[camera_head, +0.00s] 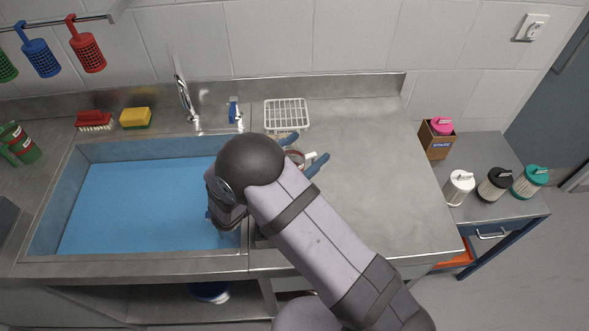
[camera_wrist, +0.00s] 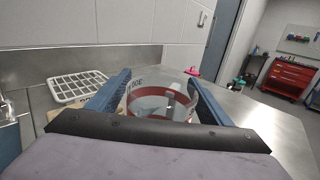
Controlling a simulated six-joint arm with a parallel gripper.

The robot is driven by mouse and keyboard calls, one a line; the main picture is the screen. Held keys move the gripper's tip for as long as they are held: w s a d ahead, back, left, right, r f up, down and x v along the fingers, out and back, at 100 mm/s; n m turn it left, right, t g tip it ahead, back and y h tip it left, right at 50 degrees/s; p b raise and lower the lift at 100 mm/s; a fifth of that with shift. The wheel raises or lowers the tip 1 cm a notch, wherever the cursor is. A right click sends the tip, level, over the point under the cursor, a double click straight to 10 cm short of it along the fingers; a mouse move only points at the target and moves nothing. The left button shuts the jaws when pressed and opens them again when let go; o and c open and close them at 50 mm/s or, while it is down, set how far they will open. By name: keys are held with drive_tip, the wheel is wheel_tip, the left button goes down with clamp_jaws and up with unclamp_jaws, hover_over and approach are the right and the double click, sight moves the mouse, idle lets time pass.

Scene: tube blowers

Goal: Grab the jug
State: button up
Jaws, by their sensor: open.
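The jug (camera_wrist: 165,104) is a clear, see-through vessel with a dark red band, standing on the steel counter in the wrist view. In the head view only a small part of the jug (camera_head: 296,157) shows, mostly hidden behind my arm. My gripper (camera_wrist: 158,82) is open, with one blue finger on each side of the jug. In the head view the blue fingers of my gripper (camera_head: 305,152) point to the upper right, over the counter. I cannot tell whether either finger touches the jug.
A white wire rack (camera_head: 286,114) lies behind the jug, near the wall. The blue sink (camera_head: 140,205) is on the left, with a faucet (camera_head: 183,97) behind it. The counter's right part (camera_head: 380,190) is clear. Several lidded bottles stand on a side table (camera_head: 485,150).

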drive_tip(key=shift+c, duration=0.2)
drive_tip(key=c, duration=1.1)
drive_tip(key=shift+r, duration=0.1)
